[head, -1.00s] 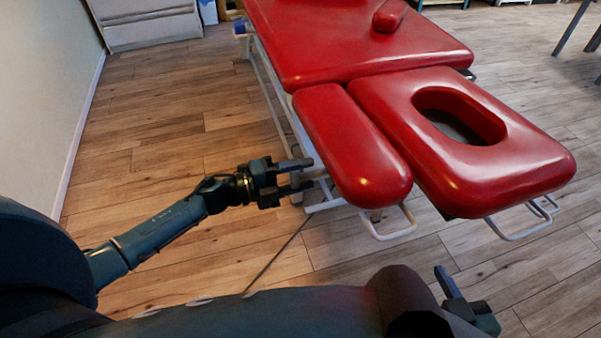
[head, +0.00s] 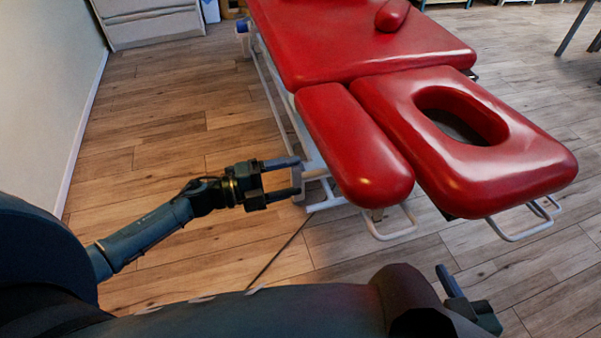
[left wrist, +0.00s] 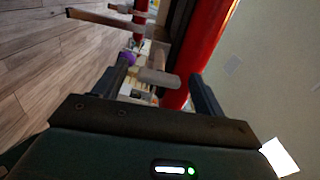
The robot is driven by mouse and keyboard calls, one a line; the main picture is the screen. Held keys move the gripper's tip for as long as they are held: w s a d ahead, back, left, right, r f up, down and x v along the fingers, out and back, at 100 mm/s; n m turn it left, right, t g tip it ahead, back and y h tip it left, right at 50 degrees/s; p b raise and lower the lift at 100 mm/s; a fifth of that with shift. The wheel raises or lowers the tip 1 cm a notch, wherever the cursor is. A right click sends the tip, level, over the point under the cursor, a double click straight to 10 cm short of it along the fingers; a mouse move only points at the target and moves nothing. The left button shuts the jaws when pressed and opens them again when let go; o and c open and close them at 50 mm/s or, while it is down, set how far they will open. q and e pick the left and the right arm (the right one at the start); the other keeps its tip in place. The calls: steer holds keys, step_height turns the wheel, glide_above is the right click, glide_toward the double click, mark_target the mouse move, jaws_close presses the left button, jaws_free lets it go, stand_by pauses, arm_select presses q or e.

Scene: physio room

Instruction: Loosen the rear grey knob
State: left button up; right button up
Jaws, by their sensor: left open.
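My left gripper (head: 292,178) is open beside the near left side of the red treatment couch (head: 352,145), its fingers pointing at the white frame under the narrow side cushion. In the left wrist view, a pale grey-tan cylindrical piece (left wrist: 158,77), which looks like a grey knob, lies between the open fingers (left wrist: 162,70), with no clear contact. I cannot tell for certain that it is the rear one. In the head view the knob is not clearly distinguishable. My right gripper (head: 462,298) is at the lower right, partly hidden by my own body.
White frame bars (head: 325,205) and a wire loop (head: 392,225) stick out below the cushions. A dark cable (head: 280,248) lies on the wooden floor. The floor (head: 165,160) left of the couch is clear. A white cabinet (head: 150,22) stands at the back left.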

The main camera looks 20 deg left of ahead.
arm_select(q)
steer(key=v, duration=0.9)
steer(key=shift+s+a, duration=0.25)
steer(key=shift+a, duration=0.05)
